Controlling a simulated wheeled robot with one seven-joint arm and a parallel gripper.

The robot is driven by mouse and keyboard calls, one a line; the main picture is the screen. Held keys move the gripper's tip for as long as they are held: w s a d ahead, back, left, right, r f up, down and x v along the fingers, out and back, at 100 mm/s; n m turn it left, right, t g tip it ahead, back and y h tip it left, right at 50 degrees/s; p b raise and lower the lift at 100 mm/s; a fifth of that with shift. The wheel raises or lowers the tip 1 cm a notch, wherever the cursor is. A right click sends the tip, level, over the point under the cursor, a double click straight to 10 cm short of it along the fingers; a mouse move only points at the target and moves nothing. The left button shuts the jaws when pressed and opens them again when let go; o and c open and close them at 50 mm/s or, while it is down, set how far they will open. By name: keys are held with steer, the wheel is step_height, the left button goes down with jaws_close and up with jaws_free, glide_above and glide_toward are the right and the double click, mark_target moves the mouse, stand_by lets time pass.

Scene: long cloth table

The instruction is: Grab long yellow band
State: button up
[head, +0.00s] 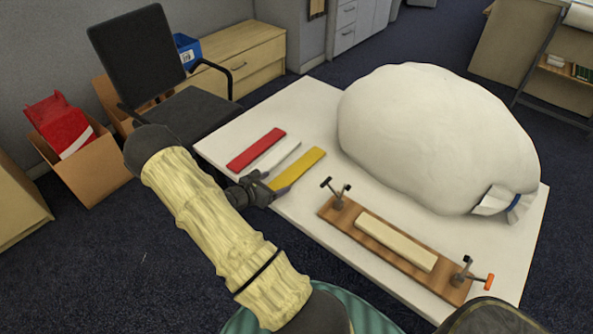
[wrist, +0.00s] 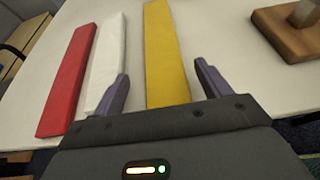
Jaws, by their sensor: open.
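The long yellow band (head: 298,169) lies flat on the white table, to the right of a white band and a red band. In the wrist view the yellow band (wrist: 164,55) runs away from my gripper, with its near end between the two fingers. My gripper (wrist: 162,85) is open, one finger on each side of the yellow band's near part. The left finger overlaps the edge of the white band in that view. In the head view my gripper (head: 258,186) is at the table's left front edge, by the near end of the yellow band. I cannot tell its exact height.
The white band (head: 270,160) and red band (head: 256,149) lie close on the left. A wooden board (head: 395,249) with clamps and a cream block is on the right. A large white sack (head: 435,135) fills the table's back. A black chair (head: 140,60) stands beyond the left edge.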

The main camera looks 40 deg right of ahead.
mark_target(286, 177)
steer(key=x, duration=0.4)
steer(key=shift+s+d, duration=0.15)
steer(key=shift+d, duration=0.1)
steer(key=c, duration=1.1)
steer(key=shift+r, duration=0.1)
step_height(286, 177, up, 18)
steer(key=shift+f+p, duration=0.1)
steer(key=shift+p, duration=0.6)
